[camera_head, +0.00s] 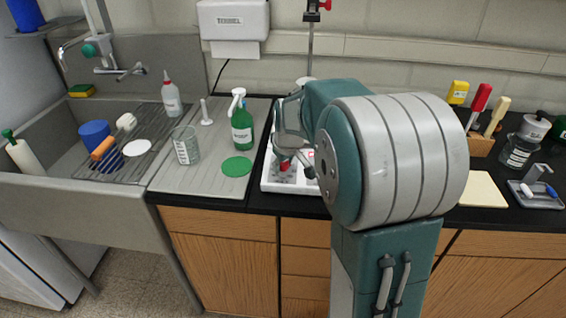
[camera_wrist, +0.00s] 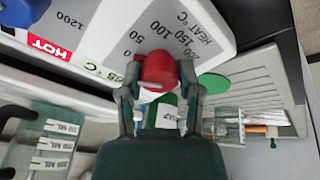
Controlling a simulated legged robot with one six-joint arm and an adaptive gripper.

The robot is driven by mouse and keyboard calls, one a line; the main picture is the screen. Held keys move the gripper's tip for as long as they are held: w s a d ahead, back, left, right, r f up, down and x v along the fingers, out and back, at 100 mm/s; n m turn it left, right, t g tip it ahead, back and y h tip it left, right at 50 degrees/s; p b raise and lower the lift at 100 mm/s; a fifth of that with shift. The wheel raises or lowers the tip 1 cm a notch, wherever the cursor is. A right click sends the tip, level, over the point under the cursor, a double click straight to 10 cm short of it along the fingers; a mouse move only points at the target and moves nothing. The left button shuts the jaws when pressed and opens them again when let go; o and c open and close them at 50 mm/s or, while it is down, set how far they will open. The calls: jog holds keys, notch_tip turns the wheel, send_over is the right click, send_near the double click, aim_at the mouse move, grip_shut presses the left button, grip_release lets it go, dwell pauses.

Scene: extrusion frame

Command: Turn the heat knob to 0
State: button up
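The heat knob (camera_wrist: 159,68) is red and sits on the white face of the hotplate (camera_wrist: 112,32), beside printed marks 50, 100, 150 and "HEAT °C". I cannot see a pointer on the knob to tell its setting. My gripper (camera_wrist: 160,80) has one fingertip on each side of the knob, and both seem to press against it. In the head view, the hotplate (camera_head: 268,183) stands on the black counter, and my arm hides much of it. My gripper (camera_head: 290,160) reaches down at its front, near a small red part.
A blue knob (camera_wrist: 22,10) is near a red HOT label on the same face. A green bottle (camera_head: 241,128), a green disc (camera_head: 237,166) and a beaker (camera_head: 186,147) stand on the draining board at left. A stand rod (camera_head: 311,50) rises behind the hotplate.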

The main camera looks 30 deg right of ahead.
jog(key=shift+o, duration=1.2)
jog(key=v, duration=1.1)
jog(key=shift+a+r, duration=0.15)
jog(key=shift+r, duration=0.3)
jog(key=shift+s, duration=0.1)
